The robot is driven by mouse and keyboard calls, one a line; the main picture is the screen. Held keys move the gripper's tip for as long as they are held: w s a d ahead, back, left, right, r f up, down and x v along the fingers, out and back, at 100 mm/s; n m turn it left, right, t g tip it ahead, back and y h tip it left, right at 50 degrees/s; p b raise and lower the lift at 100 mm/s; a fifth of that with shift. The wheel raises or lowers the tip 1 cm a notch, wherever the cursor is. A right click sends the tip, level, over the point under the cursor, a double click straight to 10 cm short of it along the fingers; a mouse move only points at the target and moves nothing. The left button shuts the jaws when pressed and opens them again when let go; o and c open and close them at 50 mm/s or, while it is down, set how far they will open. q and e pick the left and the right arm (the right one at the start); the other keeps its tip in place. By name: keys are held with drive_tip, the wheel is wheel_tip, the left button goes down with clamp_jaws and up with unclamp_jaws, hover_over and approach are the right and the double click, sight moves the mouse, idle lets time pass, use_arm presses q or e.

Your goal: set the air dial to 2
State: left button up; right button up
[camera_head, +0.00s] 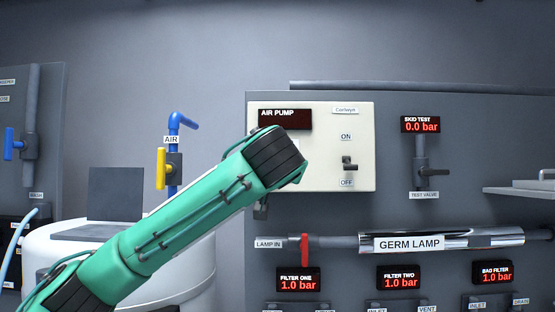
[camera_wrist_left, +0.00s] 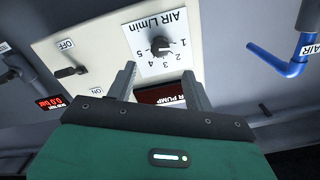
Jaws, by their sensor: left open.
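The air dial (camera_wrist_left: 161,49) is a dark round knob on a white plate marked AIR L/min, with numbers 1 to 5 around it. It shows upside down in the left wrist view. I cannot tell which number its pointer marks. My left gripper (camera_wrist_left: 158,72) is open and empty, its two fingertips apart in front of the dial's plate, one toward each side. No contact with the knob shows. In the head view my green left arm crosses in front of the air pump panel (camera_head: 330,125) and the dial is hidden.
The panel carries an ON/OFF switch (camera_head: 349,163) and a dark AIR PUMP display (camera_head: 285,119). A yellow-handled air valve (camera_head: 161,168) on a blue pipe stands left of it. A red-handled lamp valve (camera_head: 305,250) and the germ lamp tube (camera_head: 440,240) lie below.

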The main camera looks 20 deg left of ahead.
use_arm(q)
drive_tip(key=p+x, duration=0.3)
drive_tip(key=x, duration=0.6)
use_arm(e)
drive_tip(key=shift+s+d+r, duration=0.1)
drive_tip(key=shift+s+r, duration=0.35)
drive_tip(key=shift+r, duration=0.3)
drive_tip(key=shift+s+r, duration=0.4)
drive_tip(key=shift+r, duration=0.35)
use_arm(q)
drive_tip(key=shift+w, duration=0.1)
drive_tip(key=c, duration=1)
drive_tip(key=shift+f, duration=0.1)
use_arm(e)
drive_tip(key=shift+f, duration=0.2)
